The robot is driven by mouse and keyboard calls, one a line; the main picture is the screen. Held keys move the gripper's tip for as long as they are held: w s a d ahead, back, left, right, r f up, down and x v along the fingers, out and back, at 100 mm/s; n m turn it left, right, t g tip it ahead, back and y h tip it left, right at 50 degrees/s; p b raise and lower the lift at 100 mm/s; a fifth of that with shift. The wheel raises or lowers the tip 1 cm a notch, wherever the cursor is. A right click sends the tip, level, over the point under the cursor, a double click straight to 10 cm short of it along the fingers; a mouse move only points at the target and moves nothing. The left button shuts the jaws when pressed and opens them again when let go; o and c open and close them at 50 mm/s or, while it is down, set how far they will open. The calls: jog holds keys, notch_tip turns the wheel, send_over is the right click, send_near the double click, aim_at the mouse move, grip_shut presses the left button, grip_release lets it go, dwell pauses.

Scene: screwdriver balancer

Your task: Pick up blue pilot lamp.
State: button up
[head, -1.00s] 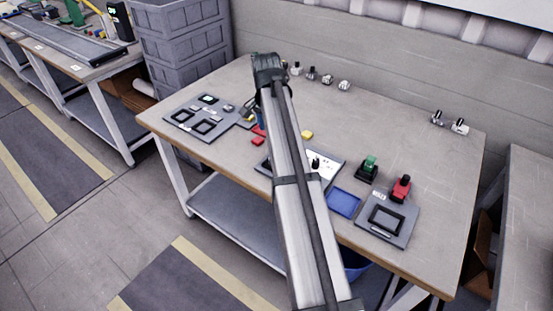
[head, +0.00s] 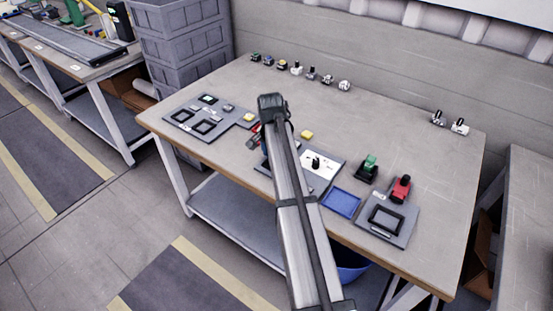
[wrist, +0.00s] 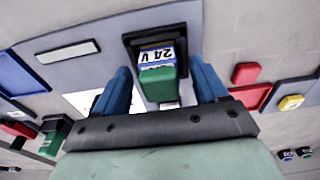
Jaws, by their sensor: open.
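No blue pilot lamp can be picked out for certain. In the wrist view, two small dark fittings with bluish parts (wrist: 287,154) sit at the lower right edge. My gripper (wrist: 160,72) is open, its two blue fingers spread apart. A green and black block marked 24 V (wrist: 158,72) shows between the fingers; I cannot tell its distance from them. In the head view my gripper (head: 263,142) is over the bench's left middle, largely hidden by my arm.
A grey panel (head: 185,132) lies at left, a white-faced plate (head: 330,162) mid-bench. A blue tray (head: 341,203), a green block (head: 368,166) and a red block (head: 401,188) are at right. A yellow block (head: 306,134) lies near my arm. The back right of the bench is mostly clear.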

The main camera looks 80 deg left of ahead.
jog(key=shift+f, duration=0.15)
jog(key=c, duration=1.1)
jog(key=shift+c, duration=0.2)
